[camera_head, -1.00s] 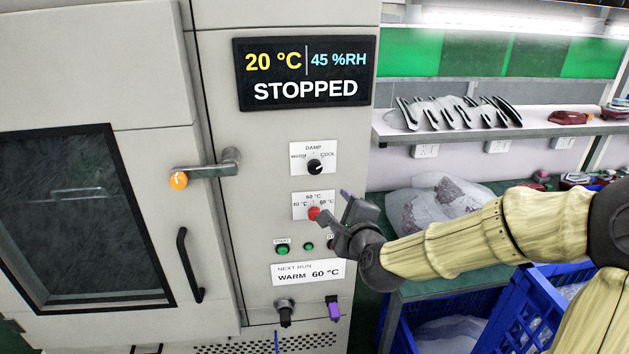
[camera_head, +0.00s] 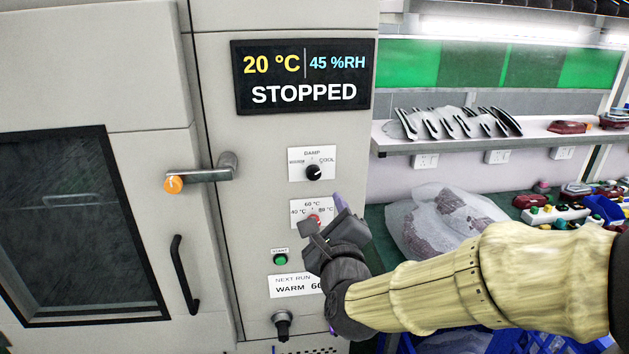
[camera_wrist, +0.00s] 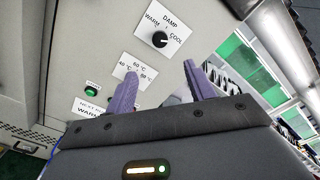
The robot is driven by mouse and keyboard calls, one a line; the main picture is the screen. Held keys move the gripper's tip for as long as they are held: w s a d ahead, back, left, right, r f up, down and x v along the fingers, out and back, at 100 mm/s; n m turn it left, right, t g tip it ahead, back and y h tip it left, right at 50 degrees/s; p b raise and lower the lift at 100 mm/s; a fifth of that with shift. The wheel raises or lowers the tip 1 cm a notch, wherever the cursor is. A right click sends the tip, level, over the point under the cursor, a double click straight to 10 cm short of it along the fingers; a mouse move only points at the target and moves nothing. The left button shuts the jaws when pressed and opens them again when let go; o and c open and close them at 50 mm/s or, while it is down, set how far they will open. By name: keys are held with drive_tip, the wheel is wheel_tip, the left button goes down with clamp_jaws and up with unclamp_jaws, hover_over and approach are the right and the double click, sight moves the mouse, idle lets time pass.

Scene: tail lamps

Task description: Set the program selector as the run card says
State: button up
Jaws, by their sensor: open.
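The program selector (camera_head: 314,172) is a black knob on a white plate marked WARM, DAMP and COOL; its white mark points toward COOL. It also shows in the wrist view (camera_wrist: 160,39), beyond and above the fingertips. The run card (camera_head: 291,286) reads NEXT RUN, WARM 60 °C, its right end hidden by my gripper. My gripper (camera_head: 326,222) is open, below the selector, in front of the temperature plate with its red knob (camera_head: 315,220). In the wrist view, my purple fingers (camera_wrist: 161,70) are apart with nothing between them.
The display (camera_head: 304,76) reads 20 °C, 45 %RH, STOPPED. A green START button (camera_head: 281,259) sits left of my gripper. A shelf (camera_head: 480,138) and bagged parts (camera_head: 450,215) are at right.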

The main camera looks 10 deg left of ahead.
sight(314, 175)
drive_tip(key=p+x, duration=0.1)
drive_tip(key=x, duration=1.4)
drive_tip(key=shift+w+a+f, duration=0.1)
drive_tip(key=shift+w+a, duration=0.05)
drive_tip(key=shift+w, duration=0.2)
drive_tip(key=c, duration=1)
